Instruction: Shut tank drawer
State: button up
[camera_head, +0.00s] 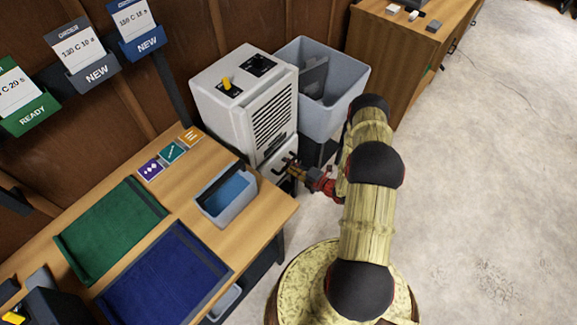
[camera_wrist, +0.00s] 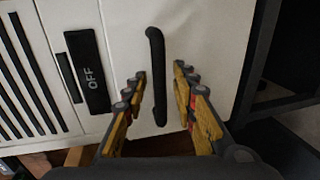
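The white dehumidifier (camera_head: 243,98) stands against the wooden wall, with a dark vent grille on its front. Its pale lower front, the tank drawer (camera_wrist: 205,35), fills much of the wrist view and carries a black bar handle (camera_wrist: 156,75). In the head view the drawer (camera_head: 277,158) is partly hidden by my gripper (camera_head: 291,167); I cannot tell how far it stands out. My gripper (camera_wrist: 161,72) is open, with one finger on each side of the handle. Gaps show between the fingers and the handle.
A grey bin (camera_head: 340,85) stands right of the dehumidifier. The wooden table (camera_head: 270,205) with a blue-lined tray (camera_head: 228,196) is on the left. Concrete floor (camera_head: 480,180) is clear on the right.

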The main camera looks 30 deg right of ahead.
jog(key=shift+w+a, duration=0.1)
jog(key=shift+w, duration=0.05)
jog(key=shift+c, duration=0.9)
grip_shut()
